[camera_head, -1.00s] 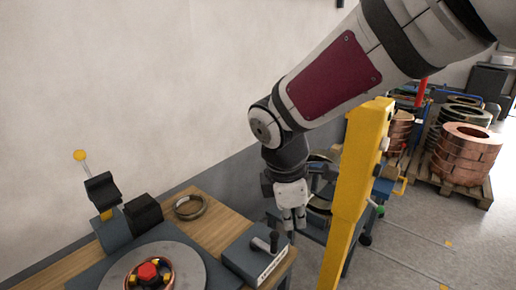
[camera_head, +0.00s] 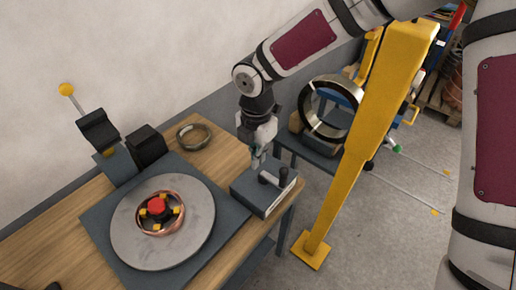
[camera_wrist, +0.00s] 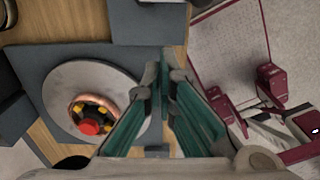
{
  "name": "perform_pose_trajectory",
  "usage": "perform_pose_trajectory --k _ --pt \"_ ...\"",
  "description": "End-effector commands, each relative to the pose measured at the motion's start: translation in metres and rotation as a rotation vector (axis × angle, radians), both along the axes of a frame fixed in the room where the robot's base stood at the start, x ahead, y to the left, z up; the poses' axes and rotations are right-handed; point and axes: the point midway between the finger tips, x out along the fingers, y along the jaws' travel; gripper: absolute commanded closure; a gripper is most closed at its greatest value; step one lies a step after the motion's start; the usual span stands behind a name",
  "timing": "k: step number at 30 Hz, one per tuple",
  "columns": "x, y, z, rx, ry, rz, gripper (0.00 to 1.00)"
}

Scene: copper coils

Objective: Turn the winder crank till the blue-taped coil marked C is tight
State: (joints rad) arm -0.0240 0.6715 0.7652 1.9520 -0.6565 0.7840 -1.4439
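The copper coil (camera_head: 146,227) sits around a red-topped hub with yellow blocks on the round grey turntable (camera_head: 192,232) of the winder. In the wrist view the coil (camera_wrist: 80,103) is left of my fingers. I cannot make out blue tape or a C mark. A grey box (camera_head: 258,198) at the bench's right end carries a dark crank (camera_head: 272,181) with upright knobs. My gripper (camera_head: 256,164) points down near the box's back edge, close to the crank; contact cannot be told.
A loose ring (camera_head: 194,137) lies on the wooden bench (camera_head: 48,232). A yellow-knobbed lever (camera_head: 67,90) and dark blocks stand at the left. A yellow post (camera_head: 352,172) rises right of the bench. A dark coil (camera_head: 331,107) stands behind it.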

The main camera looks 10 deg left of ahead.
Motion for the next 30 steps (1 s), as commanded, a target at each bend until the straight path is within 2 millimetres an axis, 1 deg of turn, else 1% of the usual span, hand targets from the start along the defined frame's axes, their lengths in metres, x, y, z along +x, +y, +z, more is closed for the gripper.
perform_pose_trajectory --k 1,3,18,24,30 --pt "0.002 0.0 -0.009 -0.001 0.002 0.001 1.0" --pt "0.001 0.0 -0.019 -0.002 0.002 0.002 1.0" --pt "0.001 0.0 -0.085 -0.002 0.001 0.001 1.0" --pt "0.001 0.0 -0.1 -0.001 0.0 -0.001 1.0" --pt "0.0 -0.001 -0.104 -0.002 0.001 -0.002 1.0"
